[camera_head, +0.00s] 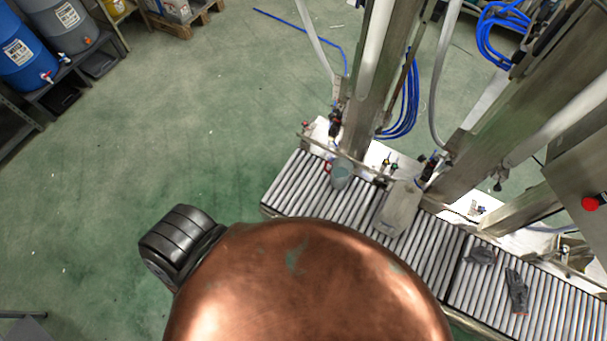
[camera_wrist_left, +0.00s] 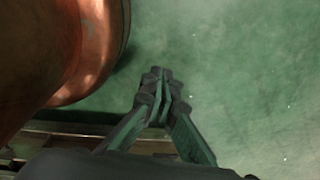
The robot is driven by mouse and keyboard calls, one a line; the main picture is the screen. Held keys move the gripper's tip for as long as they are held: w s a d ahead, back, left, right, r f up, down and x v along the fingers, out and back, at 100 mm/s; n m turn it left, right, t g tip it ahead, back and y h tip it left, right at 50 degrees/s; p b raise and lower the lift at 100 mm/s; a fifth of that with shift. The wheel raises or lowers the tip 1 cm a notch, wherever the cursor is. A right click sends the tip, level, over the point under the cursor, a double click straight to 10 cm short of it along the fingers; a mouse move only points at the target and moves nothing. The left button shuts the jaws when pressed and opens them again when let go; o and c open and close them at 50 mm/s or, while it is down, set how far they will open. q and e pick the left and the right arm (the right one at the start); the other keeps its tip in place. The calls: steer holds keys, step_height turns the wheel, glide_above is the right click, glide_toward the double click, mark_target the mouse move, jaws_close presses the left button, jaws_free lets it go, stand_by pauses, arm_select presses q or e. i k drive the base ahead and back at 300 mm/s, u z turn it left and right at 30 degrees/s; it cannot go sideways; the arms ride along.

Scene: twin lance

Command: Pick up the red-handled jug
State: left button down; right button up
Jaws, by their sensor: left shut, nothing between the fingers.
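A small grey-blue jug (camera_head: 342,175) stands on the roller conveyor (camera_head: 285,195) in the head view, with a bit of red at its left side that looks like its handle. It is near the conveyor's far left end, under the filling uprights. My left gripper (camera_wrist_left: 158,88) shows in the left wrist view, with its fingers together and nothing between them. Green floor lies behind it, and no jug is visible there. Neither gripper shows in the head view.
A grey canister (camera_head: 400,208) stands on the conveyor to the right of the jug. Dark gloves (camera_head: 516,290) lie further right on the rollers. Metal uprights (camera_head: 372,75) and hoses rise behind the jug. The floor on the left is clear.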

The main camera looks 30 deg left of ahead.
mark_target(343, 169)
steer(key=u, duration=0.7)
steer(key=k, duration=0.9)
steer(key=z, duration=0.55)
